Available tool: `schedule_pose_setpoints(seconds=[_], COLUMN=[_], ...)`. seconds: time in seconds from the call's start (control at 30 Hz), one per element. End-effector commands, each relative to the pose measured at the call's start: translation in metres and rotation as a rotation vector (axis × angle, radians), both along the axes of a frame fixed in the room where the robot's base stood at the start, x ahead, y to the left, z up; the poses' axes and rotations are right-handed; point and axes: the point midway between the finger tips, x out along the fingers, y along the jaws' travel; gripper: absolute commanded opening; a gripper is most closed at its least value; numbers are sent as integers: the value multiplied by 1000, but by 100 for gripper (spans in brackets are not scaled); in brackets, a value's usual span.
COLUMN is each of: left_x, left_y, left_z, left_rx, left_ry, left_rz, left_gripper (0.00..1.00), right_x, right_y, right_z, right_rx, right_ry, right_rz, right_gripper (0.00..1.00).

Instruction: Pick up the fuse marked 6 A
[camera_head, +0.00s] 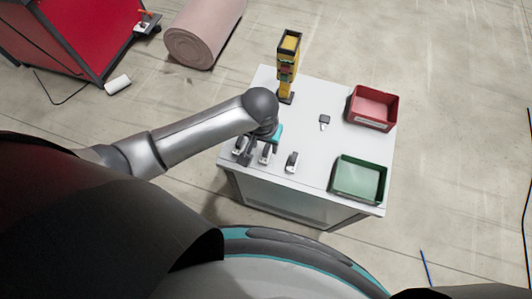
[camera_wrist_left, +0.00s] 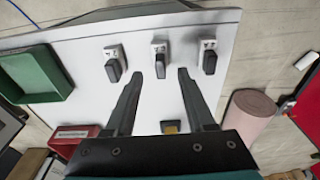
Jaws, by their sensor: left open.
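Three small black fuse-like pieces with white labelled parts stand in a row near the table's front edge. In the left wrist view they are a left one (camera_wrist_left: 115,65), a middle one (camera_wrist_left: 160,60) and a right one (camera_wrist_left: 208,57). The label marks are too small to read, so I cannot tell which is 6 A. My left gripper (camera_wrist_left: 160,74) is open and empty, its fingers pointing at the row. The middle piece shows between and beyond the fingertips. In the head view the left gripper (camera_head: 250,155) is over the row and partly covers it. My right gripper is not seen.
The white table (camera_head: 325,150) carries a red bin (camera_head: 372,122) at back right, a green bin (camera_head: 341,181) at front right, a small grey piece (camera_head: 324,120) and an upright yellow device (camera_head: 287,68) at the back. The table's middle is mostly clear.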

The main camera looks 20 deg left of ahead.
Motion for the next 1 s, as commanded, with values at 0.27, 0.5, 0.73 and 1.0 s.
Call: schedule_pose_setpoints(seconds=[0.27,0.5,0.73,1.0], left_x=[4,7,8,8], left_y=[0,0,0,0], left_z=[-26,-54,-55,-55], left_rx=[1,0,-1,-1], left_ry=[-1,-1,-2,-2], left_rz=[0,0,0,0], left_gripper=[55,55,55,30], right_x=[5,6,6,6], right_y=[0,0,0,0], right_z=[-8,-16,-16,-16], right_rx=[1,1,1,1], right_ry=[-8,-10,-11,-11], right_rz=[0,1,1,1], right_gripper=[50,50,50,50])
